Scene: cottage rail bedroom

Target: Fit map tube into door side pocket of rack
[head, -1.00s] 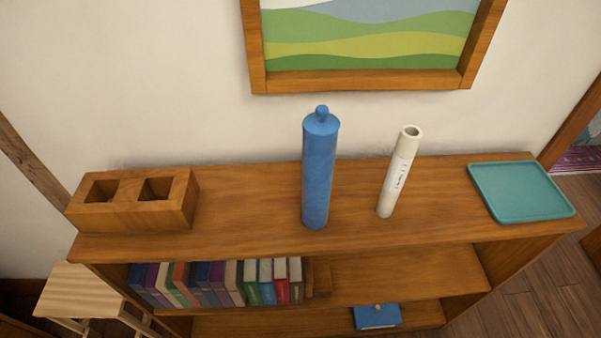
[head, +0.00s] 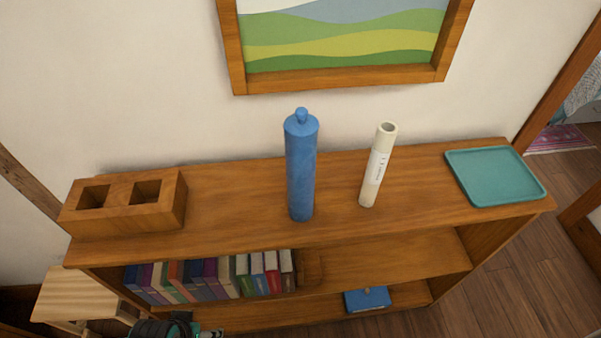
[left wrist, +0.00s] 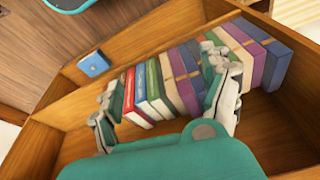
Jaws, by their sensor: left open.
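A blue capped tube (head: 301,170) and a slimmer white tube (head: 377,168) with a printed label and an open top stand upright on the shelf top. I cannot tell for certain which is the map tube. The wooden rack (head: 118,220), a block with two square pockets, sits at the left end. Its right pocket (head: 147,191) is on the side toward the doorway, and both pockets look empty. My left gripper (left wrist: 166,100) is open, with its fingers in front of the shelved books; only part of my left arm shows at the head view's bottom edge.
A teal tray (head: 495,176) lies at the shelf top's right end. Books (head: 200,279) fill the left of the shelf below, and a blue box (head: 367,299) sits lower. A stool (head: 75,295) stands at left. A framed picture (head: 340,75) hangs behind. The shelf top between rack and blue tube is clear.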

